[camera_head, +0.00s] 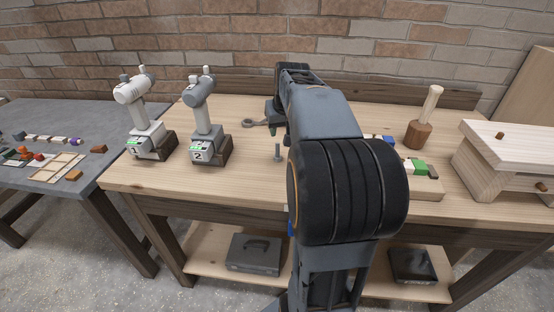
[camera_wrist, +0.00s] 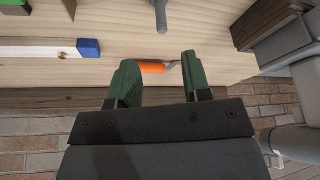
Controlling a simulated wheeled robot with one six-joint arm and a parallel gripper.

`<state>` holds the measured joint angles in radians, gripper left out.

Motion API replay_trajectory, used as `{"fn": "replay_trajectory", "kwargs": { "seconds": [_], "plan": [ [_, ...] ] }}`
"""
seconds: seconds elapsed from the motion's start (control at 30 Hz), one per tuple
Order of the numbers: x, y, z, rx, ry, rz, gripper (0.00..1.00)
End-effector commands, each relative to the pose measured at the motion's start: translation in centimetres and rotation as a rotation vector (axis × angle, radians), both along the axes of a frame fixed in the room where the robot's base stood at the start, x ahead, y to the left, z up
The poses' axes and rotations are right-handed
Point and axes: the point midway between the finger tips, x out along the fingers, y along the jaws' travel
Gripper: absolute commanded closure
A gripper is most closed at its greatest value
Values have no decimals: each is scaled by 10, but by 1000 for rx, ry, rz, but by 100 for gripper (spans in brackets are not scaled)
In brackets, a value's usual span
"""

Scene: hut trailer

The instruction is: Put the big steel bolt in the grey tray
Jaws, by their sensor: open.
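A grey steel bolt (camera_head: 277,152) stands upright on the workbench, just left of my arm in the head view. I cannot make out a grey tray in either view; my arm covers part of the bench.
An orange-handled tool (camera_wrist: 151,68) lies beyond the fingertips. A wrench (camera_head: 256,123) lies left of my arm. Drill-like devices 1 (camera_head: 147,125) and 2 (camera_head: 207,130) stand farther left. A mallet (camera_head: 420,122) and wooden box (camera_head: 507,165) stand right. The front left benchtop is clear.

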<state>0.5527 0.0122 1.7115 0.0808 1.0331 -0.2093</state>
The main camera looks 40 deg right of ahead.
Motion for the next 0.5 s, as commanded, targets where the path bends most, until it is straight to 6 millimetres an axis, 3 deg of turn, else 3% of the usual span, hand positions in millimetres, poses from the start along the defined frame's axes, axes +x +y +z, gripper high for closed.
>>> {"fn": "replay_trajectory", "kwargs": {
  "seconds": [0.2,0.5],
  "plan": [
    [14,-4,-36,1,3,2,56],
    [22,-6,-54,0,0,3,56]
  ]
}}
